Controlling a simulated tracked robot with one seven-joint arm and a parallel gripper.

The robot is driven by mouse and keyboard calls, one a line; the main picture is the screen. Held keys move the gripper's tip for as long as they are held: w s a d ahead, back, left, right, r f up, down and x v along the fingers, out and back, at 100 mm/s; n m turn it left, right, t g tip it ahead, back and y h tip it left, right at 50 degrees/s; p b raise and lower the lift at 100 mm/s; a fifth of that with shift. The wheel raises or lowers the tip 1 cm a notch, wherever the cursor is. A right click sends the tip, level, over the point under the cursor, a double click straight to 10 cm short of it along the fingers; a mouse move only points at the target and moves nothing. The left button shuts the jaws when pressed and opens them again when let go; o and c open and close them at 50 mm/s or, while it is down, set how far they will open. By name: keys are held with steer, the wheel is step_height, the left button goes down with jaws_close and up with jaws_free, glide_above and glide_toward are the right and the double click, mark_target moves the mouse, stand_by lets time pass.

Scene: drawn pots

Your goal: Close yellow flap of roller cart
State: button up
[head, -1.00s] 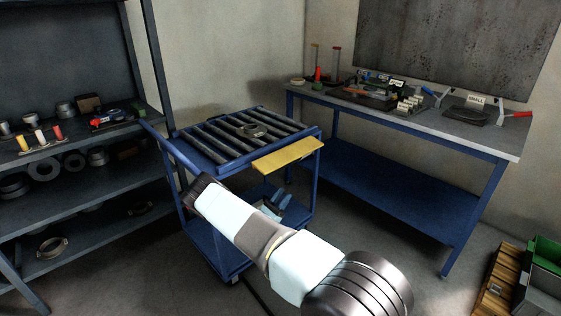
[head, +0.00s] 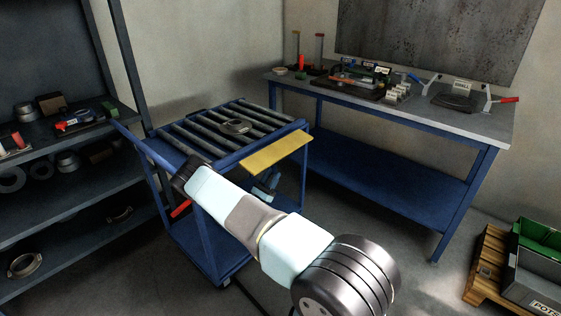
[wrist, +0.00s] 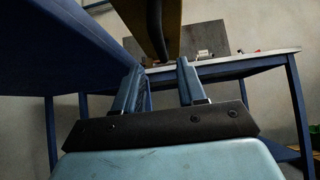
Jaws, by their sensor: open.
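The roller cart (head: 207,250) is blue with dark rollers on top and stands left of centre in the head view. Its yellow flap (head: 277,152) sticks out roughly level from the cart's right front edge. In the wrist view the flap's yellow underside (wrist: 130,15) shows at the top, beside a dark strip. My gripper (wrist: 160,70) is open, with two blue-grey fingers apart and nothing between them. It appears below the flap; whether it touches the flap cannot be told.
A blue workbench (head: 400,105) with tools stands behind to the right. Dark shelves (head: 70,220) stand at the left. A green crate (head: 540,240) and pallet are at the lower right. Floor between cart and pallet is clear.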

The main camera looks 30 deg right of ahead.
mark_target(279, 154)
steer(key=x, duration=0.8)
